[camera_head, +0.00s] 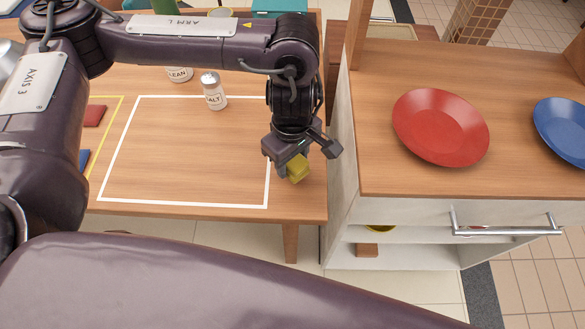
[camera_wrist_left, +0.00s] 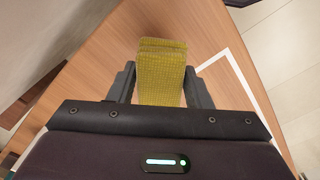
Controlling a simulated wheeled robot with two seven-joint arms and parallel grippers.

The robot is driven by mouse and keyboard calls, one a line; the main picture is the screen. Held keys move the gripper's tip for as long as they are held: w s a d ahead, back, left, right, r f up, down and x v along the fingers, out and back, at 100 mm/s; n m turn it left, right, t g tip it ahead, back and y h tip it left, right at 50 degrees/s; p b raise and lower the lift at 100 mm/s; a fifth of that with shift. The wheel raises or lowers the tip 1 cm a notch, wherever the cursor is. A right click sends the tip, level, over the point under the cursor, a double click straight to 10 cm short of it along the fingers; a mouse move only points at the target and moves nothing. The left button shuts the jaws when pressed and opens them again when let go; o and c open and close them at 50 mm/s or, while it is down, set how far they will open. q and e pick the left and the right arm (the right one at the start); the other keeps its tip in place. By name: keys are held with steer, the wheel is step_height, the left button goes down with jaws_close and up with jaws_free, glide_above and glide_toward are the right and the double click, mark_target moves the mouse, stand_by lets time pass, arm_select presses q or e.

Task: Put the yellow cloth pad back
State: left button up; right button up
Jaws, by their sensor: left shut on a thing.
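The yellow cloth pad (camera_head: 297,169) is between the fingers of my left gripper (camera_head: 290,168), near the right end of the wooden table. In the left wrist view the folded yellow cloth pad (camera_wrist_left: 161,72) stands between the two dark fingers of the left gripper (camera_wrist_left: 160,88), which are shut on it. The pad is just outside the right side of the white outlined rectangle (camera_head: 185,203). I cannot tell whether the pad touches the table top. My right gripper does not show.
A salt shaker (camera_head: 214,92) and a container marked "CLEAN" (camera_head: 178,74) stand at the table's back. Red (camera_head: 94,115) and blue (camera_head: 84,158) pads lie at left. The cabinet on the right carries a red plate (camera_head: 440,127) and a blue plate (camera_head: 567,128). The white rectangle's inside is mostly clear.

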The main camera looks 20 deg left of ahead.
mark_target(292, 169)
arm_select(q)
step_height(292, 169, down, 3)
steer(key=shift+s+f+b, duration=0.1)
steer(key=shift+f+b, duration=0.1)
steer(key=shift+b, duration=0.1)
steer(key=shift+f, duration=0.25)
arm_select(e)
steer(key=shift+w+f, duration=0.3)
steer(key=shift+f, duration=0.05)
arm_select(q)
steer(key=shift+f, duration=0.1)
steer(key=o, duration=1)
steer(key=shift+c, duration=0.2)
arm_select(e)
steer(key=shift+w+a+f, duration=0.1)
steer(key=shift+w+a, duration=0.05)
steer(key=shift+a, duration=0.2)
